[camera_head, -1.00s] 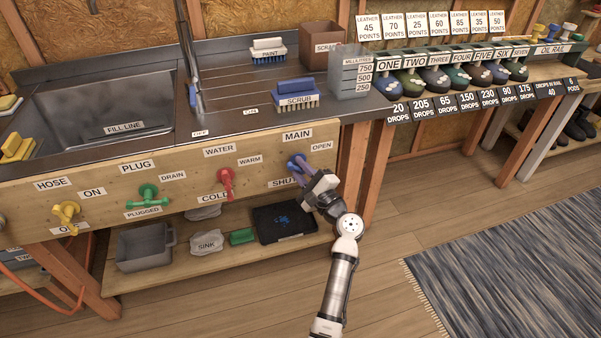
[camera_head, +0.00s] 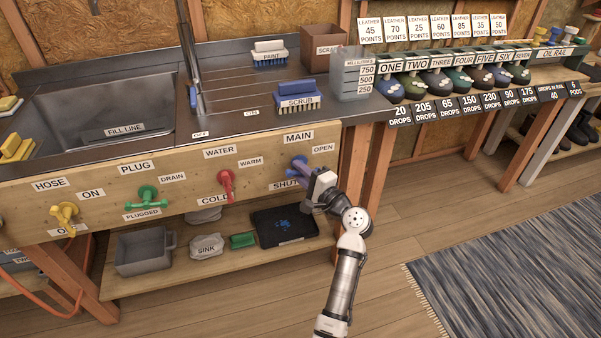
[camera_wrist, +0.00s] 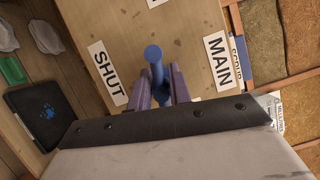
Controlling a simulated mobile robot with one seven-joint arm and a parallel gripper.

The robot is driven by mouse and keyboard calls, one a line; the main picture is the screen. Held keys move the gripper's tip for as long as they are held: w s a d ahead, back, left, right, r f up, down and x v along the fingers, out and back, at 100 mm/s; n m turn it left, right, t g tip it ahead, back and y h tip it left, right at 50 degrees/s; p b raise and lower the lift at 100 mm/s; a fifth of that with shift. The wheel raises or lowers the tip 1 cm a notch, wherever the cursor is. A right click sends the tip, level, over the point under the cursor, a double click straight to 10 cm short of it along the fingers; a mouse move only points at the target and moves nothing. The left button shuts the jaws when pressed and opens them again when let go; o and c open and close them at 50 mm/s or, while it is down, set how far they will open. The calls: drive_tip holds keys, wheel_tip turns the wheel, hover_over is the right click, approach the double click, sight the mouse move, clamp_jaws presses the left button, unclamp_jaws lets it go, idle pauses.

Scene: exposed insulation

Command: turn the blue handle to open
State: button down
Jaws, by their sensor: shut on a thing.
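The blue handle (camera_head: 297,162) is on the wooden panel below the MAIN label (camera_head: 299,138). The OPEN label (camera_head: 323,148) is to its upper right, and the SHUT label (camera_head: 284,185) to its lower left. My gripper (camera_head: 305,172) is shut on the handle, coming from the lower right.
A red handle (camera_head: 225,184), a green one (camera_head: 147,198) and a yellow one (camera_head: 65,213) sit left along the panel. A shelf below holds a grey bin (camera_head: 143,254) and a black tray (camera_head: 285,227). Floor is open to the right.

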drive_tip(key=shift+f, duration=0.1)
drive_tip(key=c, duration=1.4)
unclamp_jaws()
drive_tip(key=b+v, duration=0.1)
drive_tip(key=v, duration=1.2)
drive_tip(key=shift+s+d+b, duration=0.25)
drive_tip(key=shift+s+b, duration=0.05)
drive_tip(key=shift+s, duration=0.05)
